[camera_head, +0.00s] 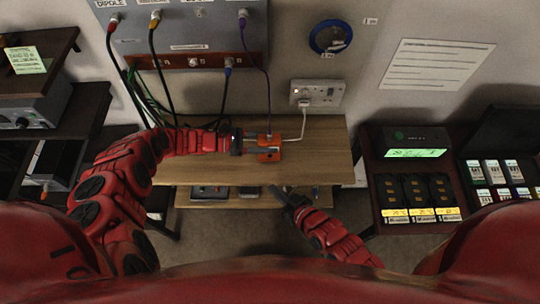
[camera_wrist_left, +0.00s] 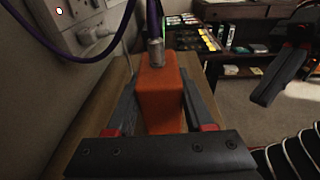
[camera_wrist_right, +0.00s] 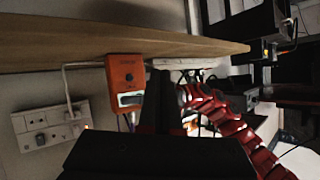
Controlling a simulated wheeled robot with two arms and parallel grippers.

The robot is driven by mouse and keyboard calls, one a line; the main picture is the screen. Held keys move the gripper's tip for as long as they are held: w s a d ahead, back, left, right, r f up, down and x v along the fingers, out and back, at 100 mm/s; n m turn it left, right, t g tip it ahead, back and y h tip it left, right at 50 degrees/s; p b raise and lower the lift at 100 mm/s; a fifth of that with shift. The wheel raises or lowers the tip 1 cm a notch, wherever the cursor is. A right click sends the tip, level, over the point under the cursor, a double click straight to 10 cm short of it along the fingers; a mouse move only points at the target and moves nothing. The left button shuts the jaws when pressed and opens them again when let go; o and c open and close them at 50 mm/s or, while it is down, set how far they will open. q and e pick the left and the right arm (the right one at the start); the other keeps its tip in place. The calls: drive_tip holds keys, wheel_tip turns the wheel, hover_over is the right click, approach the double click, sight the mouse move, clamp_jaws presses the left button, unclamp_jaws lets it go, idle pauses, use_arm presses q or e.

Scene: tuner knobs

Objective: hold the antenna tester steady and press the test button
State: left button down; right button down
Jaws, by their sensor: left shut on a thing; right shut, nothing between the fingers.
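The antenna tester (camera_head: 268,156) is a small orange box at the shelf's right half, with a purple cable plugged into one end. My left gripper (camera_head: 263,146) is shut on it, one finger along each side; the left wrist view shows the tester (camera_wrist_left: 160,95) between the fingers. My right gripper (camera_head: 277,192) is shut and empty, apart from the tester, just off the shelf's front edge. It also shows in the left wrist view (camera_wrist_left: 272,82). In the right wrist view the tester's face (camera_wrist_right: 125,70) shows a pale display and a small dark spot; I cannot tell which part is the button.
The wooden shelf (camera_head: 320,165) is mostly clear around the tester. A wall socket (camera_head: 318,93) with a white plug and cord is behind it. The purple cable (camera_head: 262,75) rises to the grey wall panel (camera_head: 190,25). A charger rack (camera_head: 415,190) stands at right.

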sight(270, 156)
drive_tip(key=shift+s+a+f+g, duration=0.2)
drive_tip(key=shift+s+f+g, duration=0.1)
drive_tip(key=shift+s, duration=0.1)
drive_tip(key=shift+w, duration=0.15)
drive_tip(key=shift+w+a, duration=0.2)
drive_tip(key=shift+w, duration=4.1)
drive_tip(key=shift+w, duration=0.1)
drive_tip(key=shift+w, duration=0.3)
drive_tip(key=shift+w+r, duration=0.1)
drive_tip(key=shift+w, duration=0.3)
drive_tip(key=shift+s, duration=0.8)
